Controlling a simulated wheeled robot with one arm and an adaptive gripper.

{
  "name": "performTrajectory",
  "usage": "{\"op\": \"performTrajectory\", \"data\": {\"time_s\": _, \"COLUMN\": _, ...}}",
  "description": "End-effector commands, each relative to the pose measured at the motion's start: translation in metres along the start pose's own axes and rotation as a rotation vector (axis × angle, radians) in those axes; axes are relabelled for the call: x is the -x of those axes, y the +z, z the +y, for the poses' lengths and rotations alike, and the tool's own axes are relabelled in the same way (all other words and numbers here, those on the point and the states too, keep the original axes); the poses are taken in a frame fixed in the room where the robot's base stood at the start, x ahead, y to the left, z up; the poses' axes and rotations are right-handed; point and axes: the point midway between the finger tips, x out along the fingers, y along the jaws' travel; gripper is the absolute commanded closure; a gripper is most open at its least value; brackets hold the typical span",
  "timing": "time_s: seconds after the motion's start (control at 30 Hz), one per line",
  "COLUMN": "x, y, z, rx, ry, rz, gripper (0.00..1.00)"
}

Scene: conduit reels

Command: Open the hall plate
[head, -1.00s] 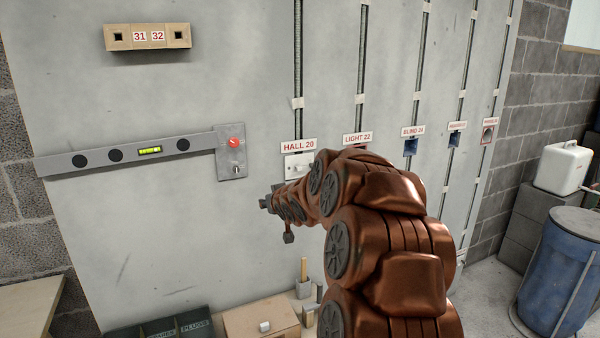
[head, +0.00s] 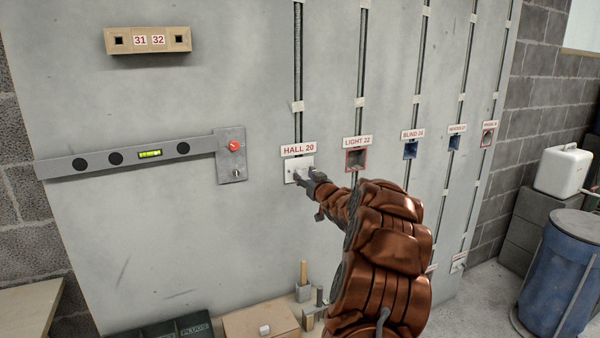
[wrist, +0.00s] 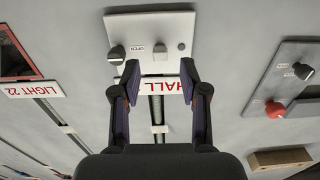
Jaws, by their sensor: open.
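The hall plate (head: 290,168) is a pale square cover on the grey wall, under the red-lettered HALL 20 label (head: 299,150). In the wrist view the plate (wrist: 150,22) shows a dark knob (wrist: 116,53) beside the word OPEN, a pale tab (wrist: 160,53) near its middle and a small grey round spot. The plate lies flat on the wall. My gripper (head: 307,180) is at the plate's lower right in the head view. In the wrist view my gripper (wrist: 160,76) is open, its fingers pointing at the plate on either side of the tab's line. Contact cannot be told.
Left of the plate is a grey panel (head: 231,168) with a red knob, joined to a level bar (head: 90,160). The open LIGHT 22 box (head: 356,160) and blue BLIND 24 box (head: 411,150) are to the right. A cardboard box (head: 250,322) stands below.

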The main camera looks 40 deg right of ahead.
Motion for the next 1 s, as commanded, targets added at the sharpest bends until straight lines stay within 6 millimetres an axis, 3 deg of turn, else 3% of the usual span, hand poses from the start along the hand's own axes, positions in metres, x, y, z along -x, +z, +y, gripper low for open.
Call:
{"op": "performTrajectory", "data": {"time_s": 0.4, "x": -0.038, "y": -0.001, "z": 0.001, "rx": 0.001, "ry": 0.001, "rz": 0.000, "gripper": 0.56}}
{"op": "performTrajectory", "data": {"time_s": 0.83, "x": -0.043, "y": 0.000, "z": 0.000, "rx": -0.001, "ry": 0.001, "rz": 0.000, "gripper": 0.56}}
{"op": "performTrajectory", "data": {"time_s": 1.0, "x": -0.043, "y": 0.000, "z": 0.000, "rx": 0.000, "ry": 0.001, "rz": 0.001, "gripper": 0.72}}
